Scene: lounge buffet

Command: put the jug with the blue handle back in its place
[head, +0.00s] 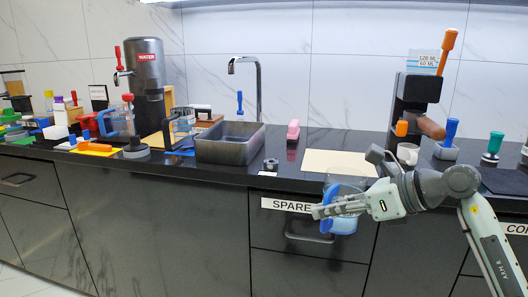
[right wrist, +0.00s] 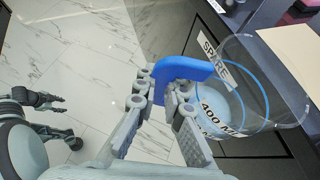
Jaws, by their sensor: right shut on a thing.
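A clear jug (head: 350,184) with a blue handle (head: 327,212) hangs in front of the counter's front edge, by the drawer labelled SPARE. It holds pale blue liquid and looks roughly upright. My right gripper (head: 318,211) is shut on the blue handle. The right wrist view shows the fingers (right wrist: 163,98) around the blue handle (right wrist: 180,70) and a 400 ml marking on the jug (right wrist: 240,95). My left gripper (right wrist: 48,100) shows small at the left of the right wrist view; its jaw state is unclear. A cream mat (head: 325,160) lies bare on the counter behind the jug.

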